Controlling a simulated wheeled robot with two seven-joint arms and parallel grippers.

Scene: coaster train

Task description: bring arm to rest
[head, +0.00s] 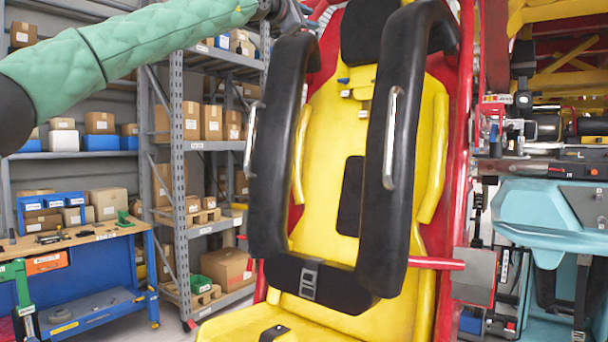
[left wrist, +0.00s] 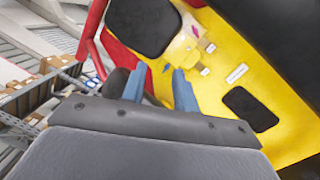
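My left arm, in a green padded sleeve (head: 130,45), reaches in from the left across the top of the head view. My left gripper (head: 292,16) is at the top edge, close to the upper end of the black padded restraint (head: 273,150) on the yellow seat (head: 330,150). I cannot tell from the head view whether it touches the restraint. In the left wrist view, the two blue fingers of my left gripper (left wrist: 159,76) stand apart, with nothing visibly held between them. My right gripper is in neither view.
Metal shelves (head: 178,150) with cardboard boxes and a blue workbench (head: 100,295) stand at the left. The seat has a red frame (head: 466,120). Some floor is clear between workbench and seat.

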